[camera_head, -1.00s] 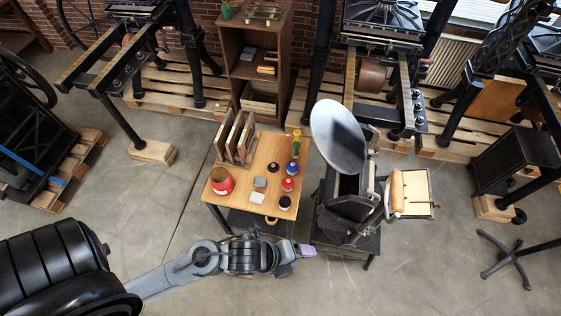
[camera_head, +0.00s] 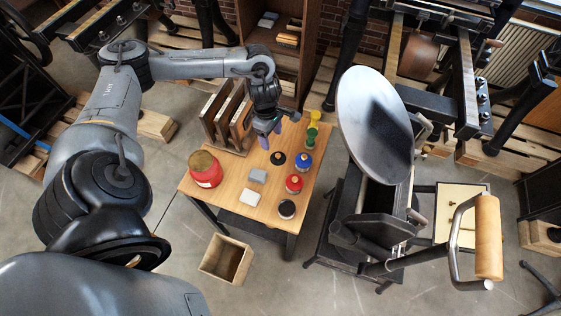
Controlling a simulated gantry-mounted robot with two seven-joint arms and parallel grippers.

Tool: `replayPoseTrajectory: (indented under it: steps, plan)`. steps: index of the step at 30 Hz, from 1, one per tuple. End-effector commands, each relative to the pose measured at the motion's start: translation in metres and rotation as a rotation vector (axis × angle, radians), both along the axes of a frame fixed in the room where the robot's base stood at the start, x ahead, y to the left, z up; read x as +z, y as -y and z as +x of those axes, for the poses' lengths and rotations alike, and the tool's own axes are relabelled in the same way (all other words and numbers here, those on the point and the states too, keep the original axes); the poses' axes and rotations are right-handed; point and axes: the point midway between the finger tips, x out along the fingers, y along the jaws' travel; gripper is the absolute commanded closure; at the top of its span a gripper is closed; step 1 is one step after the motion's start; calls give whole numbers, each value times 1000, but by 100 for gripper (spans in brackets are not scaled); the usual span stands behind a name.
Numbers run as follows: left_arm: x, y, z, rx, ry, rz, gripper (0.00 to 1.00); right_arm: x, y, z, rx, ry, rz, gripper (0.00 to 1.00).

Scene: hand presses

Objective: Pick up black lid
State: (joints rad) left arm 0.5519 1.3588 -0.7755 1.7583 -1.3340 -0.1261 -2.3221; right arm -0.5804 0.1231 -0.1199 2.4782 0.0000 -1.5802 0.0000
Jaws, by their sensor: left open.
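A small round black lid (camera_head: 277,158) lies on the wooden table (camera_head: 232,198), left of the blue jar. My left gripper (camera_head: 268,134) hangs with its purple fingers pointing down just behind the lid, slightly to its left in the picture. It is open, nothing shows between its fingers, and it appears apart from the lid. A second round black-topped item, a jar (camera_head: 287,208), stands at the table's front right. My right gripper is out of view.
A blue jar (camera_head: 303,163), red jar (camera_head: 293,184) and green-yellow item (camera_head: 311,132) stand right of the lid. A press disc (camera_head: 374,122) rises at right.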

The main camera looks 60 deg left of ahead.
Motion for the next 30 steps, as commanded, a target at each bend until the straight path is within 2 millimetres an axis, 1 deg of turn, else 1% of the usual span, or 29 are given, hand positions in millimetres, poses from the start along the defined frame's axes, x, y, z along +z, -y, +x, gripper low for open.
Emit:
replayPoseTrajectory:
  steps: [1,5,12,15,20,26,30]
  plan:
    - [-1,-1,6,2,16,2,33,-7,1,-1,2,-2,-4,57]
    - [-6,1,12,0,28,-1,33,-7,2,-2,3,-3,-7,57]
    - [-37,6,13,1,28,-2,33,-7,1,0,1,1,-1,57]
    - [-47,7,14,1,30,-1,33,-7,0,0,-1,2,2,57]
    - [-56,8,13,1,28,-1,33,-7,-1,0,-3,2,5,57]
    - [-80,16,9,1,27,-1,33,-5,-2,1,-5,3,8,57]
    - [-96,17,11,1,29,-2,33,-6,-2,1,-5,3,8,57]
